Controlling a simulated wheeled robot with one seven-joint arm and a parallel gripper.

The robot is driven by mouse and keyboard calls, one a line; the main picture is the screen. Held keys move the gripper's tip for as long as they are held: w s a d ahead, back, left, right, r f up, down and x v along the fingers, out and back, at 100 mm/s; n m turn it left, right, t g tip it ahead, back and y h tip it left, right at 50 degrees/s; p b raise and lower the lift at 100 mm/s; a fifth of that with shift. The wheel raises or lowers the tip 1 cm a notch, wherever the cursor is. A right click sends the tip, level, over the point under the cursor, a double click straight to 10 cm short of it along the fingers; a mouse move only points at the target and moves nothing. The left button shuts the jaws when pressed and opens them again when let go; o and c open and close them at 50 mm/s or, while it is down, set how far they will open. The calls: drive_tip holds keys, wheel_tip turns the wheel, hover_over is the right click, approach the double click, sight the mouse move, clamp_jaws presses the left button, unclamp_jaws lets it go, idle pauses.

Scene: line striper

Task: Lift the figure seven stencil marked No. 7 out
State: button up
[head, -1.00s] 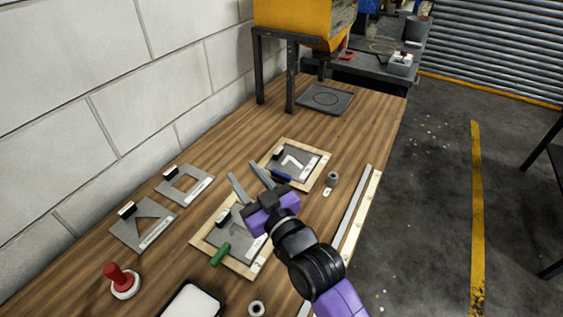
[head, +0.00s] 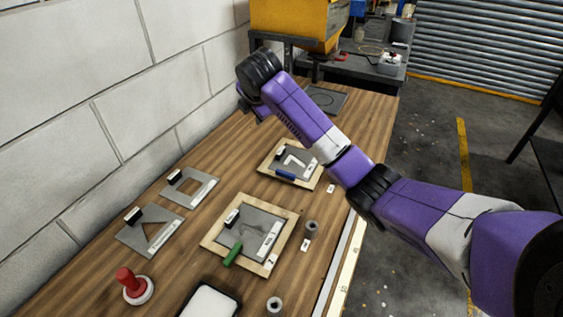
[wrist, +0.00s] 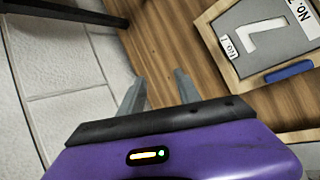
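The No. 7 stencil (head: 296,152) is a grey plate with a white figure-seven cutout. It lies in the farther wooden frame (head: 263,169), with a dark grip at its corner and a blue bar (head: 285,175) at the frame's near side. My arm covers part of its right side in the head view. In the wrist view the stencil (wrist: 262,35) is at the upper right, with a white "No. 7" label. My gripper (wrist: 161,92) is open and empty, its two fingers apart, to the left of the frame. Its fingers are hidden in the head view.
A nearer wooden frame (head: 213,236) holds another grey stencil, with a green bar (head: 232,255). Two loose stencils (head: 196,187) (head: 137,237) lie by the wall. A red-handled stamp (head: 130,284), a grey cylinder (head: 311,228) and a yellow hopper (head: 290,20) stand around.

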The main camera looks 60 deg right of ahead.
sight(279, 152)
drive_tip(key=s+a+f+n+g+y, duration=0.1)
drive_tip(key=s+a+f+n+g, duration=0.1)
drive_tip(key=s+f+n+g, duration=0.45)
drive_tip(key=shift+m+t, duration=0.65)
drive_tip(key=shift+m, duration=0.1)
drive_tip(key=shift+s+d+f+p, duration=0.25)
drive_tip(key=shift+d+f, duration=0.35)
drive_tip(key=shift+f, duration=0.35)
drive_tip(key=shift+s+d+f+p, duration=0.1)
drive_tip(key=shift+d+f+p, duration=0.1)
drive_tip(key=shift+d+f, duration=0.55)
drive_tip(key=shift+s+d+f+p, duration=0.25)
drive_tip(key=shift+d+f, duration=0.15)
drive_tip(key=shift+f, duration=0.7)
drive_tip(key=shift+w, duration=0.1)
clamp_jaws()
